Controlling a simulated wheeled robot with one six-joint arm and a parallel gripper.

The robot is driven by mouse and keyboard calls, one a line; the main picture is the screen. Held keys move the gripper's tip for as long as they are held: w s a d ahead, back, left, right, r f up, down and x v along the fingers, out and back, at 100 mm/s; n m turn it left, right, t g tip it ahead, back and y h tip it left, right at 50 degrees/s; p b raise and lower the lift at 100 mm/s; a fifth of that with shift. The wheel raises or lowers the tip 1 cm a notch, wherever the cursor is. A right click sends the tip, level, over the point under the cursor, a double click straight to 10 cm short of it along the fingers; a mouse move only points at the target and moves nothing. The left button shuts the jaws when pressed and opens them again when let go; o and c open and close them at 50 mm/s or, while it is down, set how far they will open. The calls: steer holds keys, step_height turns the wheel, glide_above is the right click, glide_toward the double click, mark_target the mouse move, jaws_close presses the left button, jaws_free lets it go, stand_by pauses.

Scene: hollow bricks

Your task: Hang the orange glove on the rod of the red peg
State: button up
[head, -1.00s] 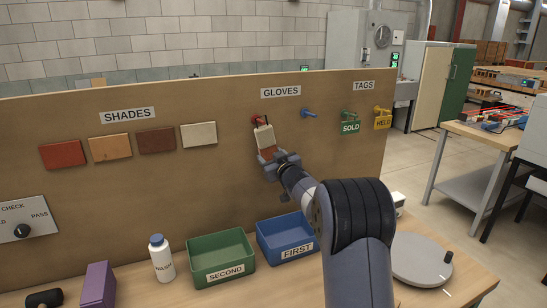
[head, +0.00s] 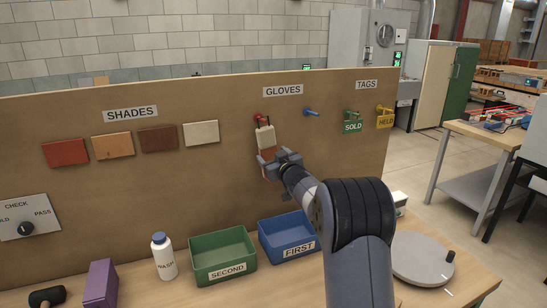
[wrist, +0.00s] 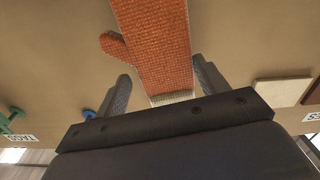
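The orange glove (wrist: 155,40) shows its knitted orange palm and thumb, with its pale cuff between my fingers, in the upside-down wrist view. In the head view its pale cuff (head: 265,138) is upright just below the red peg (head: 259,118), against the board under the GLOVES label. A small dark loop is above the cuff; whether it is around the peg's rod is too small to tell. My gripper (wrist: 160,88) is open, with one finger on each side of the glove and a clear gap on the left. My gripper also covers the glove's lower part in the head view.
A blue peg (head: 311,112) is right of the red one, then the SOLD tag (head: 352,127) and HELD tag (head: 385,122). Shade tiles (head: 201,133) are on the left. The green SECOND bin (head: 221,251) and blue FIRST bin (head: 291,236) stand on the bench below.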

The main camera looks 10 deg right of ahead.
steer(key=shift+o, duration=1)
steer(key=shift+s, duration=0.1)
steer(key=s+d+b, duration=0.2)
steer(key=s+b, duration=0.1)
steer(key=s, duration=0.7)
steer(key=shift+s, duration=0.2)
steer(key=shift+w, duration=0.1)
steer(key=shift+w+a+p, duration=0.25)
steer(key=shift+w+p, duration=0.05)
steer(key=shift+w, duration=0.9)
steer(key=shift+w+a+p, duration=0.2)
steer(key=shift+w+p, duration=0.15)
steer(key=shift+w, duration=0.9)
steer(key=shift+w+a+p, duration=0.25)
steer(key=shift+w+p, duration=0.05)
steer(key=shift+w, duration=0.9)
steer(key=shift+s, duration=0.15)
